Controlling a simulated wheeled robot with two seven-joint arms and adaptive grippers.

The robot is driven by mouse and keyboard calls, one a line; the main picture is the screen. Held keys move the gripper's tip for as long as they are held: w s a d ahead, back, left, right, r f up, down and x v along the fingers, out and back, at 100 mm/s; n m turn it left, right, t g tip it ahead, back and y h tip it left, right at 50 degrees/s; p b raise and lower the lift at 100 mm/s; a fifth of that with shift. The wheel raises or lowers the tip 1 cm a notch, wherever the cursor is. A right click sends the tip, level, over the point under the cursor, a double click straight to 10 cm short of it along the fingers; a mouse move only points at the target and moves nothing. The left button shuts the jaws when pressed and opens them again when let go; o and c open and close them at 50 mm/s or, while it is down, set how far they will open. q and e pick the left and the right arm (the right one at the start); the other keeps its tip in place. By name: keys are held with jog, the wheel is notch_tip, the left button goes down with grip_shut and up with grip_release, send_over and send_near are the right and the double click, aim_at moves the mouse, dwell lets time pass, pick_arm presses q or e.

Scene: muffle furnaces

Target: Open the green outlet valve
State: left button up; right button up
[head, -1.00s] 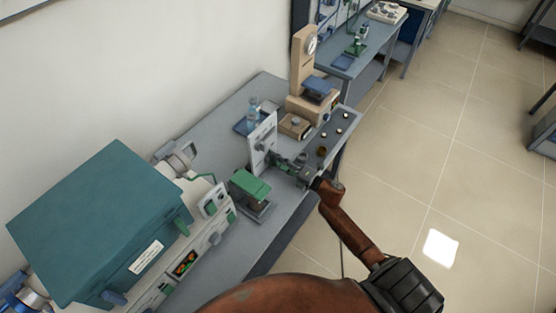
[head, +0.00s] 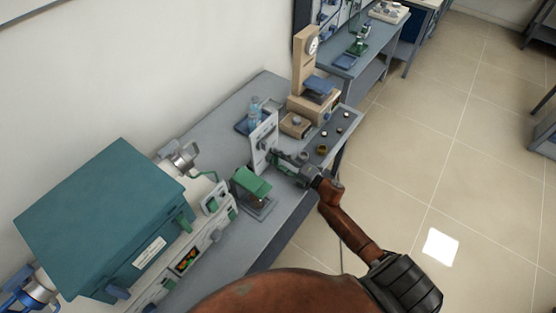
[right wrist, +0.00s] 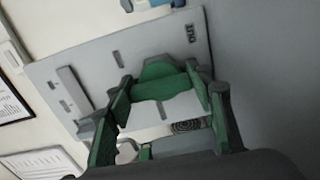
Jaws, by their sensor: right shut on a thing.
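A pale upright panel (head: 263,140) stands on the grey bench. The right wrist view shows the panel (right wrist: 85,75) close up, with the label "OUT" (right wrist: 191,33) near its edge. The green outlet valve handle (right wrist: 160,85) sits in front of this panel, below and left of the label. My right gripper (head: 276,156) is at the panel's front face. In the right wrist view its fingers (right wrist: 163,100) are around the handle, one on each side, and shut on it. In the head view the handle is too small and covered to make out. My left gripper is not in view.
A teal furnace (head: 95,215) stands at the left of the bench. A small green-topped device (head: 253,182) is close to my right gripper. A bottle (head: 255,108) stands behind the panel, and a beige instrument (head: 304,68) is beyond it.

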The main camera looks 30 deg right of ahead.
jog(key=o, duration=1.2)
jog(key=v, duration=1.2)
